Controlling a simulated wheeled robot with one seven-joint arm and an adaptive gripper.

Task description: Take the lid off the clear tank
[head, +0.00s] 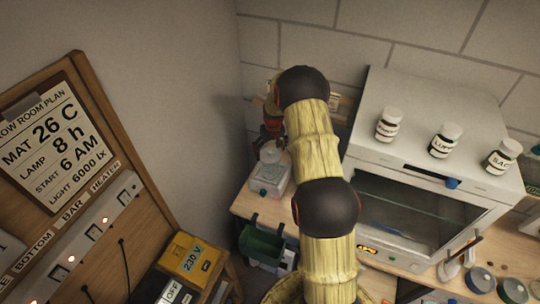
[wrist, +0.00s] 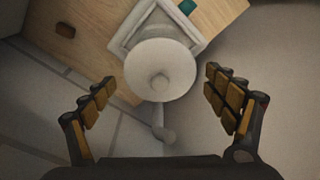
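I cannot make out a clear tank or its lid for certain in either view. My gripper (wrist: 163,100) is open and empty in the wrist view, with its two padded fingers wide apart. A round pale disc with a small knob (wrist: 160,80) shows between and beyond the fingers. It sits over a square pale base (wrist: 192,24) on the wooden bench. I cannot tell how far below the gripper it is. In the head view my arm hides part of the bench, and my gripper (head: 271,128) is only partly seen at the wall.
A scale-like device (head: 270,175) stands on the bench, with a green bin (head: 261,246) in front. A white glass-fronted cabinet (head: 425,195) carries several labelled jars (head: 445,140). A wooden rack with a sign (head: 55,140) stands at left, beside a yellow box (head: 188,257).

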